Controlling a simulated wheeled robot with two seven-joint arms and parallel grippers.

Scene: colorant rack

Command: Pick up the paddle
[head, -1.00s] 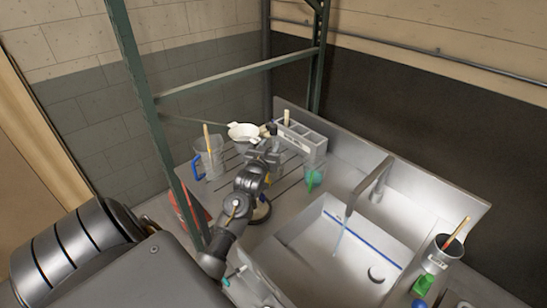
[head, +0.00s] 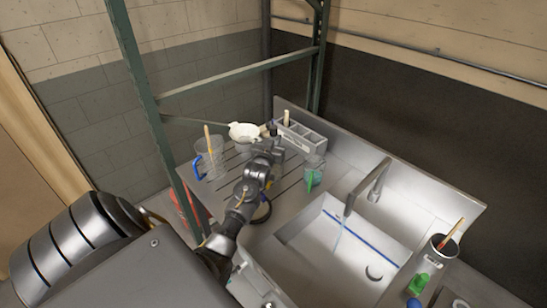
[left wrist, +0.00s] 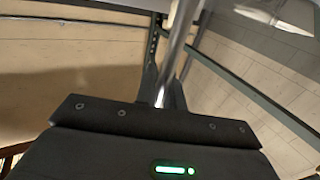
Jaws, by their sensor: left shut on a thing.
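My left gripper (head: 270,140) is over the left drainboard of the sink, in front of a grey caddy. It is shut on a slim metal rod (left wrist: 175,55), which I take to be the paddle's shaft. In the left wrist view the rod stands tilted between the dark fingers and runs up out of the frame. A pale metal piece (left wrist: 187,12) shows near the rod's top; I cannot tell if it belongs to the rod. My right gripper is not in view.
A green rack post (head: 150,110) stands at left.

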